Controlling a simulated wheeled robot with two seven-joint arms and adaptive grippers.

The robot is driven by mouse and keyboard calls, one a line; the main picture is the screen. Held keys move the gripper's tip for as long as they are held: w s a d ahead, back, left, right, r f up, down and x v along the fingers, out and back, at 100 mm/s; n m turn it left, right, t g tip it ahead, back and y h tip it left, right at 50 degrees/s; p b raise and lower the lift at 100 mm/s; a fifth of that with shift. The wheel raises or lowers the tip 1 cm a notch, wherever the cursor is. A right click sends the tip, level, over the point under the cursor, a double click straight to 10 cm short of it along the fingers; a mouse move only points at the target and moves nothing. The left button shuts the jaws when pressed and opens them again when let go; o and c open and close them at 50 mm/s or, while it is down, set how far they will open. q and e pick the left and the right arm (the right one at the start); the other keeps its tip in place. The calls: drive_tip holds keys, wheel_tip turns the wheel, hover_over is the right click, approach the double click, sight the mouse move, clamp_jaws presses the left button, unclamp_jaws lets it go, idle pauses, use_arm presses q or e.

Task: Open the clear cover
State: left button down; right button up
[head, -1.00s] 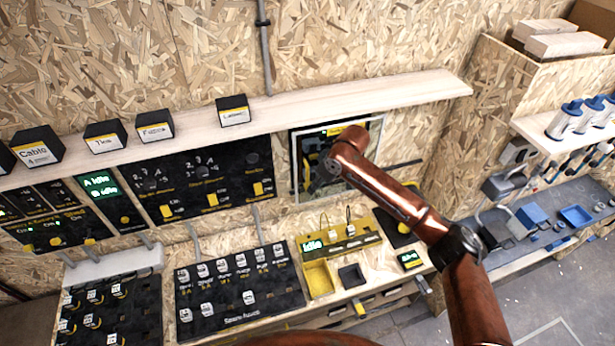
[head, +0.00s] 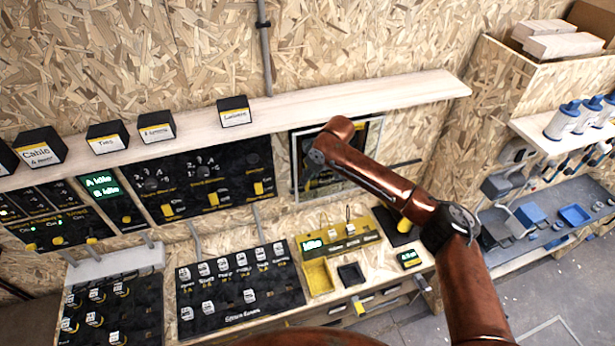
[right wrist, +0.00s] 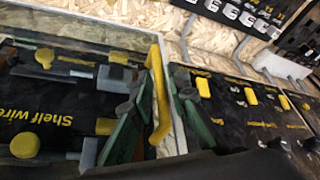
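The clear cover (head: 377,150) is a see-through pane in a pale frame, on the wall panel under the shelf. It appears shut over a black panel. In the right wrist view, the cover (right wrist: 130,42) fills the left side, with yellow knobs and "Shelf wire" lettering behind it. Its yellow handle (right wrist: 160,118) stands along its edge. My right gripper (right wrist: 163,84) has its two green-padded fingers on either side of this handle, with a small gap showing at the right finger. In the head view my copper right arm hides the gripper and part of the cover. My left gripper is out of view.
A wooden shelf (head: 330,101) with labelled black boxes runs above the cover. A black switch panel (head: 205,188) is left of it. Below are a yellow device (head: 342,243) with a green display and a black board (head: 240,290). A blue-tool bench stands right.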

drive_tip(key=shift+f, duration=0.1)
drive_tip(key=shift+c, duration=0.5)
clamp_jaws()
